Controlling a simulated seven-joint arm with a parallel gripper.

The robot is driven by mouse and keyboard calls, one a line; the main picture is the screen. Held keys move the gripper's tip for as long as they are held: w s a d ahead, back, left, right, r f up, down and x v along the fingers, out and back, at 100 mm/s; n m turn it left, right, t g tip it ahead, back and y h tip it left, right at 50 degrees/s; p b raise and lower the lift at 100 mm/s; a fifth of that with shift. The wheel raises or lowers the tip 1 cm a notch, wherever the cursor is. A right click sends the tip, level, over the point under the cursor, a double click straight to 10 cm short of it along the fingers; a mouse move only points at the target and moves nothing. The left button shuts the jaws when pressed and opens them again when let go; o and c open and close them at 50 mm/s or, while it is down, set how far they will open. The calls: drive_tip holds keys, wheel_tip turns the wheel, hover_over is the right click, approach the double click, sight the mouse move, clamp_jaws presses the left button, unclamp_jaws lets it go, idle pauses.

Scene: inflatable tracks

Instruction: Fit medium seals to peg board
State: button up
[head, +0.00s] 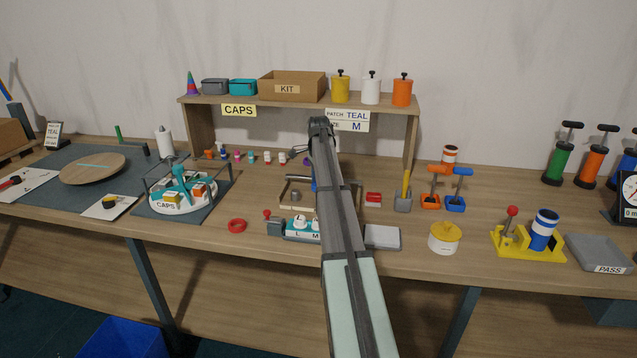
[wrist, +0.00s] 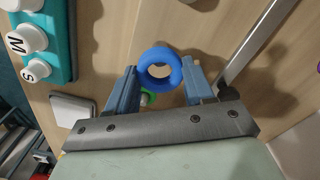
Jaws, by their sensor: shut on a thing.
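In the wrist view my gripper (wrist: 160,78) is shut on a blue ring seal (wrist: 159,58), which sits between its two blue-grey fingers with its hole facing the camera. The teal peg board (wrist: 58,40) is at the upper left, apart from the ring. Its white pegs marked M (wrist: 27,37) and S (wrist: 37,69) show bare. In the head view the peg board (head: 291,236) stands near the table's front edge, with pegs L and M visible and its right part hidden behind my arm. My gripper is hidden there.
A red ring (head: 237,225) lies left of the board. A pale flat block (head: 383,237) lies right of my arm. A wooden-framed fixture (head: 293,190) stands behind the board. In the wrist view a metal bar (wrist: 250,45) runs close right of the fingers, and something green (wrist: 148,98) shows below the ring.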

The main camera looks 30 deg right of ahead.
drive_tip(key=shift+f, duration=2.55)
drive_tip(key=o, duration=1.1)
wheel_tip(320, 180, up, 14)
drive_tip(key=shift+f, duration=0.1)
idle(0.3)
drive_tip(key=shift+a, duration=0.1)
idle(0.3)
